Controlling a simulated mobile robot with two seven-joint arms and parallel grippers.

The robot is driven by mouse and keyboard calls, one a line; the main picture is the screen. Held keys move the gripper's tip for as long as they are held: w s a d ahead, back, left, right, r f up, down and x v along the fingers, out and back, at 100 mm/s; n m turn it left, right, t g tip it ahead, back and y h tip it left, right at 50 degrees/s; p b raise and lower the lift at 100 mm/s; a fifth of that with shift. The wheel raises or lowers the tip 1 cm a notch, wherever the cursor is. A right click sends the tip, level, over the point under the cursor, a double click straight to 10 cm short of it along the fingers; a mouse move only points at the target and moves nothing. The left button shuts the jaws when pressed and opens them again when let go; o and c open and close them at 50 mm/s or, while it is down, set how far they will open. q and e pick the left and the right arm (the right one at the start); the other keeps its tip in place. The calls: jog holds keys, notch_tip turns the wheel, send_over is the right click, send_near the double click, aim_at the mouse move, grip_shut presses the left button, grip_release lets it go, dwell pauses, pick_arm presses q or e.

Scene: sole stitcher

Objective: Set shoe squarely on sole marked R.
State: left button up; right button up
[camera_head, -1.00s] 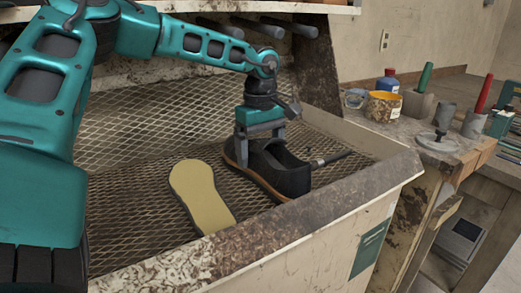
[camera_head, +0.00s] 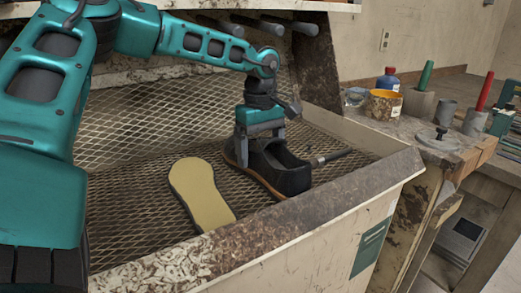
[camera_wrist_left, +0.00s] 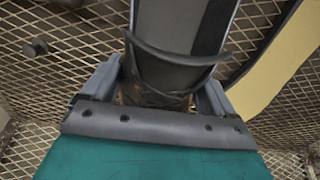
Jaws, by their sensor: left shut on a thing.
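In the left wrist view the shoe (camera_wrist_left: 178,68) lies between the two grey fingers of the gripper (camera_wrist_left: 160,95). A loose yellow sole (camera_head: 202,193) with a dark edge lies flat on the mesh, left of the shoe and apart from it. The sole also shows in the left wrist view (camera_wrist_left: 275,65). I see no letter on it. My right gripper is out of view.
A small dark rod with a metal end (camera_head: 332,157) lies right of the shoe. The tray's raised front rim (camera_head: 290,222) runs close in front. Cups, bottles and tools stand on the side bench (camera_head: 385,127) at right. Mesh left of the sole is clear.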

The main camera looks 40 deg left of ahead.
pick_arm(q)
jog(key=o, duration=1)
jog(key=shift+r, duration=0.1)
notch_tip(320, 180, up, 13)
jog(key=p, duration=0.2)
